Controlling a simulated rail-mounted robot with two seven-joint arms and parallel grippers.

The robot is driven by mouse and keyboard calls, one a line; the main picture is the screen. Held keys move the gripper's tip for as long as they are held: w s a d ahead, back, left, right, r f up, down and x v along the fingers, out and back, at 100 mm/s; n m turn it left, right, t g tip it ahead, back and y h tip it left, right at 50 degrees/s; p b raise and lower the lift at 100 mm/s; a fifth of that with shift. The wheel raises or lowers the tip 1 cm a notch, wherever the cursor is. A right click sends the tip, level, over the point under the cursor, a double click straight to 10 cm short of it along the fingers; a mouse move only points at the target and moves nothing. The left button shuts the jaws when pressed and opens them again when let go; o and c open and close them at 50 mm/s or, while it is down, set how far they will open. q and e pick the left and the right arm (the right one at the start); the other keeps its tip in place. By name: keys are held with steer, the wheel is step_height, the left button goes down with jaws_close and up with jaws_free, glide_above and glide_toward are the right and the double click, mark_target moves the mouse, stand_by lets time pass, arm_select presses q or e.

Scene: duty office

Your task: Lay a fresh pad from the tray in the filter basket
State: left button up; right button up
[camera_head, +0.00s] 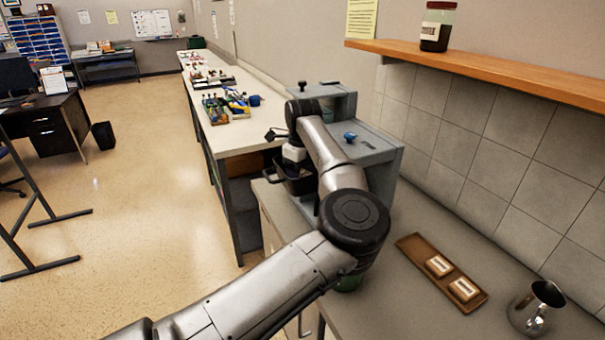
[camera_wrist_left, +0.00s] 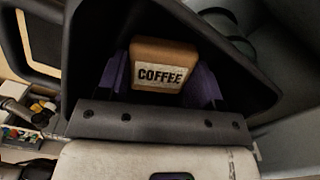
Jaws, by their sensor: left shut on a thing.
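My left gripper (camera_head: 294,166) is at the black filter basket (camera_head: 302,187) of the grey coffee machine. In the left wrist view the gripper's purple fingers (camera_wrist_left: 163,80) are shut on a tan pad (camera_wrist_left: 163,52) with a white COFFEE label. The dark walls of the basket (camera_wrist_left: 232,62) surround the pad and fingers. Whether the pad touches the basket floor cannot be told. Two more labelled pads (camera_head: 438,265) lie on the brown wooden tray (camera_head: 413,246), on the counter to the right of my arm. My right gripper is not in view.
The coffee machine (camera_head: 372,145) stands against the tiled wall. A metal pitcher (camera_head: 535,308) is right of the tray. A shelf (camera_head: 480,66) with a dark jar (camera_head: 437,27) runs above. A long white table (camera_head: 232,132) with tools lies beyond.

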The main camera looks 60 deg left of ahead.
mark_target(303, 175)
arm_select(q)
steer(key=shift+f, duration=0.2)
steer(key=o, duration=0.6)
steer(key=shift+r, duration=0.55)
steer(key=shift+r+p, duration=0.95)
steer(key=shift+r, duration=4.75)
